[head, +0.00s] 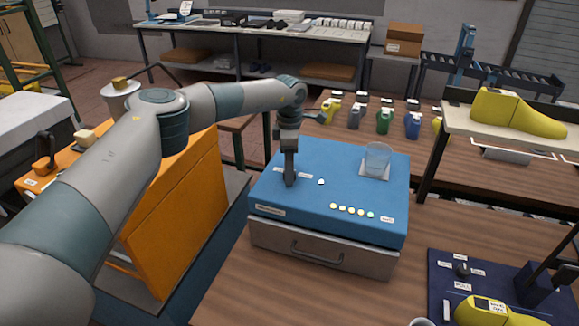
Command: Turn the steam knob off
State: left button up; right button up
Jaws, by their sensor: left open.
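A small dark knob (462,270) sits on the dark blue board (440,295) at the lower right, with small white labels around it. The labels are too small to read, so I cannot tell whether it is the steam knob. My left gripper (289,182) points down at the left part of the blue-topped box (340,205), close to its top. It is open and hides the surface under its fingers; small labels show on both sides of it. I cannot tell whether it touches anything. My right gripper is out of view.
A clear cup (377,158) stands on the box's far right, and several round pale buttons (350,210) line its front. A yellow shoe last (510,110) lies on a shelf at right. The wooden table (325,285) is bare in front of the box.

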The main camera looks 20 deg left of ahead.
pick_arm(q)
jog(key=c, duration=1)
jog(key=shift+c, duration=0.2)
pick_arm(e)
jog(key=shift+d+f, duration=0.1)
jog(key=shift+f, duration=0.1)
pick_arm(q)
jog(key=n+b, duration=0.2)
jog(key=b, duration=0.1)
jog(key=shift+f+n, duration=0.15)
jog(key=shift+n, duration=0.25)
jog(key=n+b, duration=0.7)
jog(key=n, duration=0.2)
jog(key=shift+w+n+b, duration=0.1)
jog(key=shift+n+b, duration=0.3)
jog(key=n+b, duration=0.1)
jog(key=n, duration=0.1)
jog(key=n+b, duration=0.1)
jog(key=n, duration=0.1)
jog(key=shift+r+n, duration=0.2)
jog(key=shift+n, duration=0.1)
jog(key=shift+r+n+b, duration=0.1)
jog(key=shift+n+b, duration=0.2)
jog(key=shift+n, duration=0.2)
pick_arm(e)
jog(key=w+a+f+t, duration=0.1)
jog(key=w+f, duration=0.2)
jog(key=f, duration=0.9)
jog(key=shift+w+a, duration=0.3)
